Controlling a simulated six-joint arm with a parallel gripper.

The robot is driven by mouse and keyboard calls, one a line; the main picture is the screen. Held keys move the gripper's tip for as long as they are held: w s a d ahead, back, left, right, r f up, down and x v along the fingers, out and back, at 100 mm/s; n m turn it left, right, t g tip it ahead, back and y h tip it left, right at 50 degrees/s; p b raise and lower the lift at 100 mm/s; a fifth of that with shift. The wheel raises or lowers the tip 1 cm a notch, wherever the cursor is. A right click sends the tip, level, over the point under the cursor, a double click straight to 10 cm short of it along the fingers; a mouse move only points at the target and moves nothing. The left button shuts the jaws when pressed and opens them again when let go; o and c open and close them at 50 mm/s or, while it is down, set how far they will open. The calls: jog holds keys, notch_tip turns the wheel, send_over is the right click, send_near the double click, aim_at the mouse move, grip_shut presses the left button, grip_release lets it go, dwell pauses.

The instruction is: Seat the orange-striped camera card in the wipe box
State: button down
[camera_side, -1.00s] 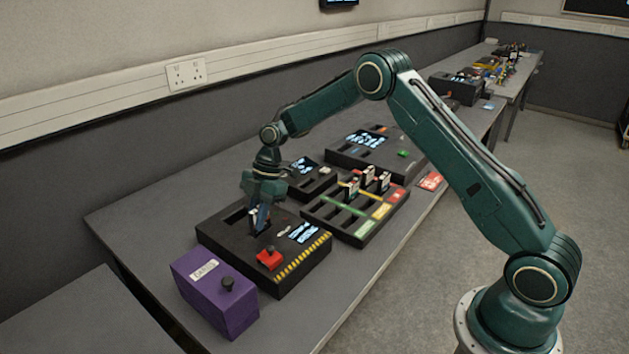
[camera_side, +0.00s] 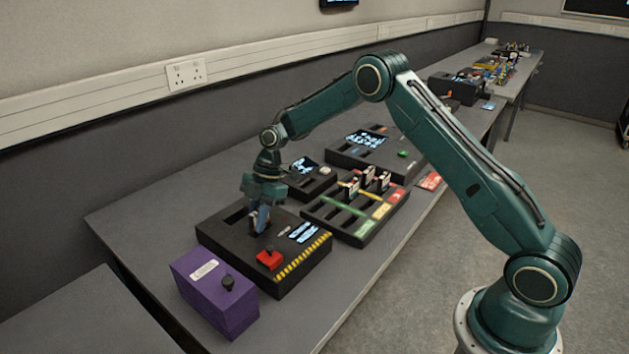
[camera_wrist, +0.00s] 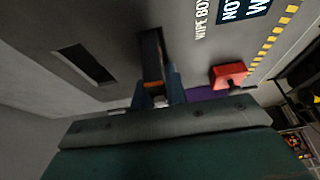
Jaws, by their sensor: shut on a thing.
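The wipe box (camera_side: 290,275) is the black box with a yellow-and-black striped edge and a red switch, at the front of the bench. Its label and grey top (camera_wrist: 110,30) show in the wrist view. My gripper (camera_side: 260,222) points down over the box top, at one of its dark openings. Its blue fingers (camera_wrist: 158,92) are shut on the dark camera card (camera_wrist: 153,62), whose orange stripe shows between them. The card's lower end meets a dark opening; I cannot tell how deep it sits. A second rectangular opening (camera_wrist: 85,65) beside it looks empty.
A purple box (camera_side: 215,290) with a black knob stands close in front of the wipe box. The red switch (camera_wrist: 229,75) is near my fingers. Behind are a rack (camera_side: 355,212) with upright cards and coloured strips, and more black boxes (camera_side: 372,150).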

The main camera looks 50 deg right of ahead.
dwell(0.3)
jog(key=c, duration=1)
grip_release()
jog(key=shift+r, duration=0.1)
jog(key=shift+r, duration=3.65)
